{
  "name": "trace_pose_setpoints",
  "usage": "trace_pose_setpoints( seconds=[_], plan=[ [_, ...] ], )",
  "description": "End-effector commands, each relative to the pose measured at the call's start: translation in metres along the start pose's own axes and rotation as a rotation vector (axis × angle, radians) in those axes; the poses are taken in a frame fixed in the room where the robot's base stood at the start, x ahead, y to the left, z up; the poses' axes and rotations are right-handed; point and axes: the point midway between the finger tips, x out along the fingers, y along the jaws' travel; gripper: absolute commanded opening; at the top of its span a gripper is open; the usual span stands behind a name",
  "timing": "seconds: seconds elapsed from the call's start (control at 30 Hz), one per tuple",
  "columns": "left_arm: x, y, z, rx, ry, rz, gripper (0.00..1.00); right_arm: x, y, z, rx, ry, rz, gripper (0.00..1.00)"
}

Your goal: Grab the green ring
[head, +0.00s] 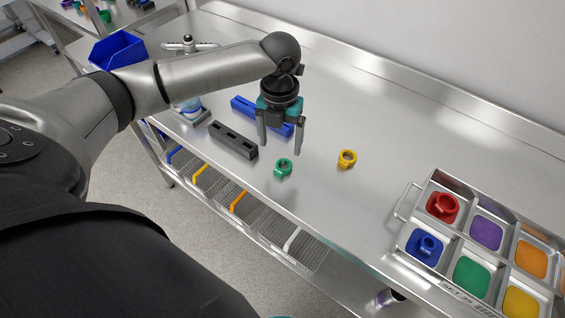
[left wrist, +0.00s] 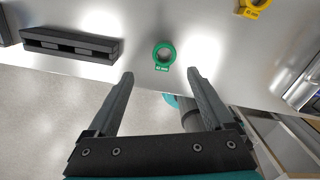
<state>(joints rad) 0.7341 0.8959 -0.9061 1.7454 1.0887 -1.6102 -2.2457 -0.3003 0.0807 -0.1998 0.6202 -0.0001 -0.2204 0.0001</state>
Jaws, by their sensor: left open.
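The green ring (head: 283,167) lies on the steel table near its front edge. In the left wrist view the green ring (left wrist: 164,55) shows its round hole and a small tab with lettering, just beyond and between my fingertips. My left gripper (head: 280,148) is open and empty above the table, behind and above the ring in the head view. Its two fingers (left wrist: 160,76) are spread apart in the left wrist view and do not touch the ring.
A yellow ring (head: 347,158) lies right of the green one. A black slotted block (head: 233,140) and a blue block (head: 243,106) lie to the left. A metal tray (head: 402,203) with coloured compartments, holding red and blue rings, stands at the right.

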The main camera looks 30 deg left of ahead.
Motion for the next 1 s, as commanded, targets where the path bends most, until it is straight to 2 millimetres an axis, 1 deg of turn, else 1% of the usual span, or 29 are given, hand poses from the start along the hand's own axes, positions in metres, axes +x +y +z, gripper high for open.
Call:
trace_pose_setpoints(
  seconds=[0.03,0.1,0.33,0.5,0.63,0.73,0.93,1.0],
  plan=[
    [0.01,0.0,0.0,-0.002,0.003,0.001,0.86,0.002,0.0,0.001,0.0,0.0,0.0,0.5],
    [0.019,0.0,0.0,-0.002,0.001,0.0,0.86,0.003,0.0,0.001,0.0,-0.001,0.0,0.5],
    [0.033,-0.002,0.0,0.0,0.0,-0.001,0.86,0.005,0.0,0.001,0.0,-0.001,0.0,0.5],
    [0.059,-0.009,-0.001,0.0,0.002,0.0,0.86,0.009,-0.001,0.001,0.0,-0.001,0.0,0.5],
    [0.075,-0.008,-0.001,-0.002,0.0,0.001,0.86,0.011,-0.001,0.002,0.0,-0.001,-0.001,0.5],
    [0.079,-0.008,-0.001,-0.001,-0.001,0.001,0.86,0.011,-0.001,0.002,0.0,-0.001,-0.001,0.5],
    [0.078,-0.008,-0.001,0.0,-0.002,0.001,0.86,0.011,-0.001,0.001,0.0,0.0,-0.001,0.5],
    [0.078,-0.008,-0.001,0.0,-0.002,0.001,0.78,0.011,-0.001,0.001,0.0,0.0,-0.001,0.5]
  ],
)
